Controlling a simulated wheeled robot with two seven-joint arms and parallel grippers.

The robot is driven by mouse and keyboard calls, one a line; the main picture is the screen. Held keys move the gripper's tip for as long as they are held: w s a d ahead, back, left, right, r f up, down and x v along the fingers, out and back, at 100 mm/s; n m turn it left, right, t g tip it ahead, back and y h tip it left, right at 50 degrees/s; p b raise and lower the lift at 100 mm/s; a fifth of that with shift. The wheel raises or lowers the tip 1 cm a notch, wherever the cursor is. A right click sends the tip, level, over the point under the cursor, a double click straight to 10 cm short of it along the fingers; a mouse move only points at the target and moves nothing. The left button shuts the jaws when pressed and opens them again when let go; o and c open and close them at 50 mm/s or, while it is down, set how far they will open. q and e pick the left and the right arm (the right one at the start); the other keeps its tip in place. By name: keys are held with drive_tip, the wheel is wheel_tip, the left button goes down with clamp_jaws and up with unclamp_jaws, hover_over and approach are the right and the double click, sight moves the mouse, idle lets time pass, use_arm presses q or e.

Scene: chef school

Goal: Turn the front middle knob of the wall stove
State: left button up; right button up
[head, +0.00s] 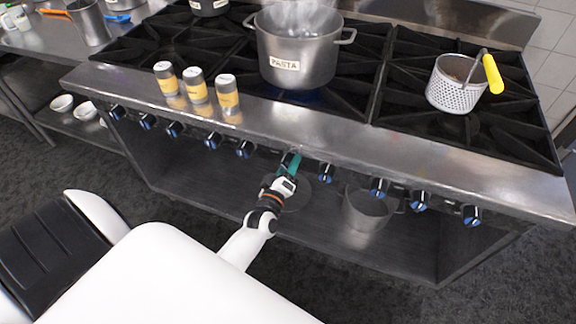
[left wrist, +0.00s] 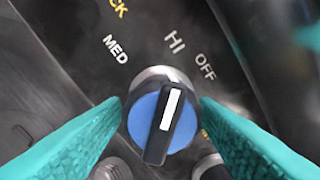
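The stove's front panel carries a row of blue-and-black knobs. My left gripper (head: 291,162) is at the panel, near the middle of the row, and covers the knob there in the head view. In the left wrist view this knob (left wrist: 162,118) is blue with a black bar and a white line. The line points up and slightly right, between the HI and OFF marks. The teal fingers of my left gripper (left wrist: 161,103) stand on either side of the knob, with what look like narrow gaps. My right gripper is not in view.
The wall stove (head: 350,148) holds a steaming pot (head: 297,50) labelled PASTA, three yellow-labelled shakers (head: 198,86) and a perforated basket (head: 455,88) with a yellow handle. Neighbouring knobs (head: 245,149) (head: 326,171) flank my gripper. A pot (head: 367,210) stands on the lower shelf.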

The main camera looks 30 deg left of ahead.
use_arm(q)
drive_tip(key=shift+o, duration=0.5)
drive_tip(key=b+v, duration=0.1)
drive_tip(key=v, duration=1.1)
drive_tip(key=shift+r, duration=0.1)
